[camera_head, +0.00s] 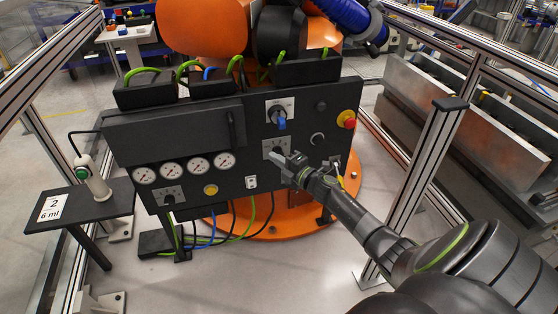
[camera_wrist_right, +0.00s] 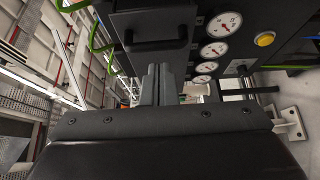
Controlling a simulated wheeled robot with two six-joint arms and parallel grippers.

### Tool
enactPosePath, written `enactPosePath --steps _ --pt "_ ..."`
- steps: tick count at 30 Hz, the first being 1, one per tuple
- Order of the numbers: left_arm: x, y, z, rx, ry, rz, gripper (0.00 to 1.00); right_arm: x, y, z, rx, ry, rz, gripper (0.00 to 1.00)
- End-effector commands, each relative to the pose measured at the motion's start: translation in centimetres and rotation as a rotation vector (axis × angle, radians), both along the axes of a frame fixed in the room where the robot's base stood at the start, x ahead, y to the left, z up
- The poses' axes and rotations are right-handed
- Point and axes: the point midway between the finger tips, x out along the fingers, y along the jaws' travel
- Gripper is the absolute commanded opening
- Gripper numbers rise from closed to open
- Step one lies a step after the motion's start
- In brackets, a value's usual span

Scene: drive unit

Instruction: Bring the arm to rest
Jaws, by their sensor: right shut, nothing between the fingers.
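My right arm (camera_head: 355,215) reaches in from the lower right of the head view, stretched toward the black control panel (camera_head: 213,185). My right gripper (camera_head: 278,158) is in front of the panel, by the lower grey switch plate (camera_head: 268,145) and partly over it. Whether it touches the panel I cannot tell. In the right wrist view the two fingers (camera_wrist_right: 157,85) lie side by side, shut and empty. My left gripper is not in view.
The panel carries several gauges (camera_head: 172,171), a blue knob (camera_head: 279,120), a red button on yellow (camera_head: 347,119) and a yellow button (camera_head: 210,190). A metal frame post (camera_head: 430,160) stands right, near my forearm. A small black table (camera_head: 110,208) stands left.

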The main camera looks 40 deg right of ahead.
Motion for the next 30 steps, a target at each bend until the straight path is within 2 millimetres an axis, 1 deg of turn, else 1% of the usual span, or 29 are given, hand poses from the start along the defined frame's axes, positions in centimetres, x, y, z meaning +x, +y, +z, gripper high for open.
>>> enactPosePath --steps 3,9,11,13,14,17,18,20,21,23,24,26,27,29,30 --pt "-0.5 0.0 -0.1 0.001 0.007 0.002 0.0 -0.7 -0.3 0.0 0.0 0.0 0.0 0.0" --pt "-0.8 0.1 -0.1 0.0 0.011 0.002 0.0 -0.8 -0.4 0.0 0.001 0.0 0.0 0.0" --pt "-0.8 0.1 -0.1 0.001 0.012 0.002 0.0 -1.0 -0.5 -0.6 0.014 0.012 -0.009 0.0" --pt "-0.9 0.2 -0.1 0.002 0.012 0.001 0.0 -1.7 -0.7 -2.4 0.053 0.047 -0.036 0.0" --pt "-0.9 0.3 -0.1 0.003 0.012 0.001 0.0 -2.1 -0.9 -3.6 0.08 0.069 -0.054 0.0" --pt "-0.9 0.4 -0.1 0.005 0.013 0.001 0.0 -4.6 -1.7 -9.0 0.202 0.176 -0.143 0.0" --pt "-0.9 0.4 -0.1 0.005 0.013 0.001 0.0 -6.0 -1.9 -11.5 0.261 0.228 -0.188 0.0" --pt "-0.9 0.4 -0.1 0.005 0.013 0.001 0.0 -8.4 -2.2 -15.5 0.35 0.308 -0.263 0.0" --pt "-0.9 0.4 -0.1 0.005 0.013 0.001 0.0 -10.2 -2.3 -18.1 0.407 0.36 -0.313 0.0" --pt "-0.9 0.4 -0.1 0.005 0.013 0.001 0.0 -13.0 -2.2 -21.8 0.487 0.436 -0.389 0.0" --pt "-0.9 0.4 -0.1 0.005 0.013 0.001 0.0 -15.0 -2.1 -24.1 0.538 0.485 -0.44 0.0" --pt "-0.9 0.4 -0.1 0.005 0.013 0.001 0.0 -18.2 -1.7 -27.4 0.612 0.559 -0.518 0.0" --pt "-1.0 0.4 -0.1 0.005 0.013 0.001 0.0 -20.5 -1.4 -29.5 0.658 0.607 -0.571 0.0" --pt "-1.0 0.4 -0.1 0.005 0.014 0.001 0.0 -24.0 -0.7 -32.5 0.726 0.678 -0.652 0.0" --pt "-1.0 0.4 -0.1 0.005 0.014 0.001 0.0 -26.4 -0.1 -34.3 0.769 0.723 -0.706 0.0"
